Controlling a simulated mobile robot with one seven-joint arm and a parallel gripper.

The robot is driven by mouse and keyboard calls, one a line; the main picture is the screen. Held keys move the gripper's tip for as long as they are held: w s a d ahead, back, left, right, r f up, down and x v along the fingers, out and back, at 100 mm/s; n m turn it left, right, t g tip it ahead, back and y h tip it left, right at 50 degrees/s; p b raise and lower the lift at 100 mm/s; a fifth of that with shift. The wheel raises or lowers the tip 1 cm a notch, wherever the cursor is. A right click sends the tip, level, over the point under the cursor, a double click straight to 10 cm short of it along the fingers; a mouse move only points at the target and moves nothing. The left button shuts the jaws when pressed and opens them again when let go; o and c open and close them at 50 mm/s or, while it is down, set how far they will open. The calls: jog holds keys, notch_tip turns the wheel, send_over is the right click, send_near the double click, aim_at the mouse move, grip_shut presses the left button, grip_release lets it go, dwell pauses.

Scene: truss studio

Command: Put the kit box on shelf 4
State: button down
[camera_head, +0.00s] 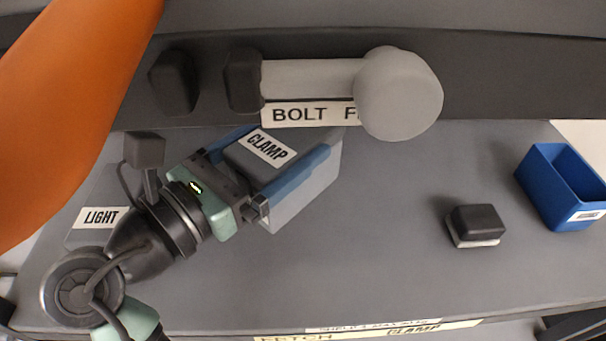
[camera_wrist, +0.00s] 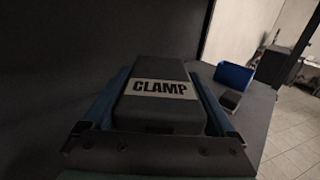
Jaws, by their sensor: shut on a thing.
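My gripper (camera_head: 290,143) is shut on a box labelled CLAMP (camera_head: 262,150), the likely kit box. The box has a dark top with a white label and a pale grey side below the near blue finger. It is held at a slant over the grey shelf surface (camera_head: 380,260); I cannot tell whether its underside touches. In the wrist view the box labelled CLAMP (camera_wrist: 163,88) lies between both blue fingers. A strip on the shelf's front edge seems to read "SHELF 4", in small, blurred print.
A grey box labelled LIGHT (camera_head: 100,217) stands left, partly behind my arm. A small dark block (camera_head: 475,224) and a blue bin (camera_head: 562,187) stand right. A rail with a BOLT label (camera_head: 310,114) and a pale rounded piece (camera_head: 398,93) crosses the back.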

jog(key=shift+f, duration=2.9)
jog(key=shift+f, duration=0.2)
grip_release()
jog(key=shift+r, duration=0.15)
jog(key=b+v, duration=0.2)
jog(key=v, duration=1)
